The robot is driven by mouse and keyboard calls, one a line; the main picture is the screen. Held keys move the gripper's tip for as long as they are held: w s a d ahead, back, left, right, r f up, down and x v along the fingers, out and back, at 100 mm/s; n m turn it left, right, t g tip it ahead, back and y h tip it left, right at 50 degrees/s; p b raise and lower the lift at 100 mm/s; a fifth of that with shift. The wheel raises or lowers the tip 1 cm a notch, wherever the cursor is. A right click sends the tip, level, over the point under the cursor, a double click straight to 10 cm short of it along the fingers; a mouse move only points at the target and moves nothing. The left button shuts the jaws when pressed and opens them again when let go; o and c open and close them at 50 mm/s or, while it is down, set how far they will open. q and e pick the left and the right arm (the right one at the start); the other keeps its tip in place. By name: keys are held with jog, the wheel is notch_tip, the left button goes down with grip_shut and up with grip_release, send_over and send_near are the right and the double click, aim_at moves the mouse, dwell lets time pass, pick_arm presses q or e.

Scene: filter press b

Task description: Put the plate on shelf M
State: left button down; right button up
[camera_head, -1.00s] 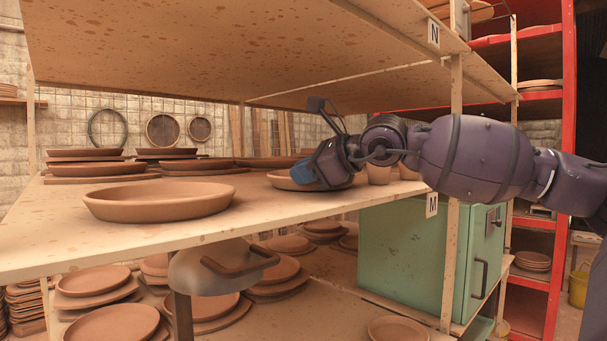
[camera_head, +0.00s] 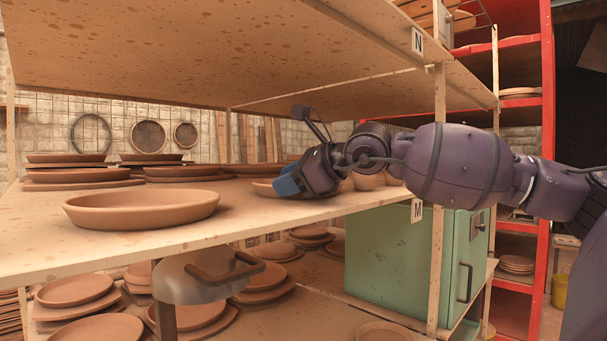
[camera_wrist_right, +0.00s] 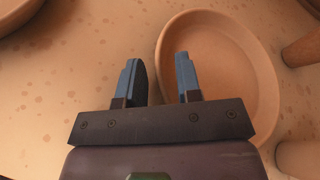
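Shelf M is the wooden middle board (camera_head: 255,215) with the M label (camera_head: 417,210) on its front right. A round clay plate (camera_head: 264,189) sits on it, partly hidden behind my right gripper (camera_head: 287,184). In the right wrist view, the gripper's two blue-grey fingers (camera_wrist_right: 161,82) are apart with nothing held. The same plate (camera_wrist_right: 222,62) lies under the right finger, and its left rim shows between the fingers. I cannot tell whether they touch it. A larger clay plate (camera_head: 140,210) sits nearer the shelf's front left. My left gripper is not in view.
Stacked plates (camera_head: 82,175) stand at the back left of the shelf. Small clay pots (camera_head: 365,182) stand just right of my gripper. The board above (camera_head: 220,60) and the upright post (camera_head: 439,150) bound the space. Bare board lies in front of the gripper.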

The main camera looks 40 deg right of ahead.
jog(key=shift+s+r, duration=0.1)
jog(key=shift+r, duration=0.05)
jog(key=shift+v, duration=1)
jog(key=p+v, duration=0.1)
jog(key=v, duration=0.6)
jog(key=shift+s+r, duration=0.15)
jog(key=shift+r, duration=0.05)
jog(key=shift+v, duration=0.95)
jog(key=shift+s+d, duration=0.1)
jog(key=shift+s, duration=0.15)
